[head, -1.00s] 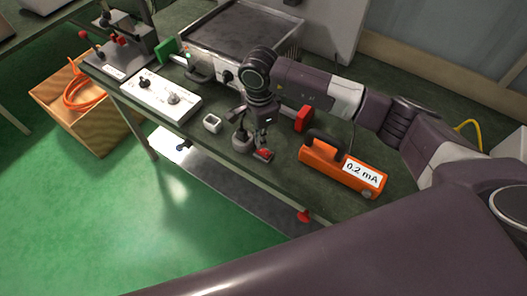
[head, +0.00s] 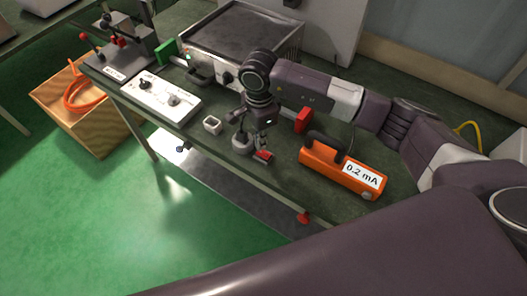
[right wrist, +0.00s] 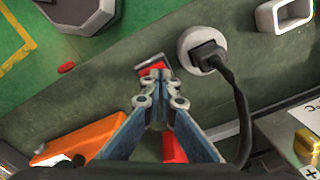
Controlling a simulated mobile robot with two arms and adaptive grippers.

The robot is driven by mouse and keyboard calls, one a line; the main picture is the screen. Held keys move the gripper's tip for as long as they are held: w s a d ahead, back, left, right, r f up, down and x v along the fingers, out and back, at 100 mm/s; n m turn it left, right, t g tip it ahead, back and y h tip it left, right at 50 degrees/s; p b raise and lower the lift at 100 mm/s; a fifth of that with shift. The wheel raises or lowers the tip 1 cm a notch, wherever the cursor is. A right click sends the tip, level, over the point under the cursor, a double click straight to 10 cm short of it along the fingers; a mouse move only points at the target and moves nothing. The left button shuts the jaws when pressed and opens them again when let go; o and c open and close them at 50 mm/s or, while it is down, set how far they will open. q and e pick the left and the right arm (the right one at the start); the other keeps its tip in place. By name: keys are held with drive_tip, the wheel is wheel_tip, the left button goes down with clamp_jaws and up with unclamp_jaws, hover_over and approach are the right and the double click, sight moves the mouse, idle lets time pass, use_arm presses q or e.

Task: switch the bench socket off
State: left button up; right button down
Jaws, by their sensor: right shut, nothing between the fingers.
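The bench socket (head: 241,143) is a round grey fitting on the bench, and it also shows in the right wrist view (right wrist: 190,42) with a black plug (right wrist: 208,55) and cable in it. Beside it is a small red switch (head: 263,156) in a grey frame, also in the right wrist view (right wrist: 152,68). My right gripper (head: 262,146) is shut and empty, close over the switch. In the right wrist view its fingertips (right wrist: 160,88) point at the switch and hide part of it; I cannot tell whether they touch. My left gripper is not in view.
An orange meter (head: 330,172) reading "0.2 mA" stands right of the gripper, with a red block (head: 303,120) behind it. A small white open holder (head: 212,124) and a white control box (head: 158,100) are left. A hotplate (head: 220,45) stands behind.

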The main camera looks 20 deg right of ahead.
sight(260, 152)
drive_tip(key=shift+f+b, duration=1.25)
drive_tip(key=shift+f, duration=0.05)
idle(0.6)
drive_tip(key=shift+r, duration=0.1)
drive_tip(key=shift+r+p, duration=1.65)
drive_tip(key=shift+r, duration=1.8)
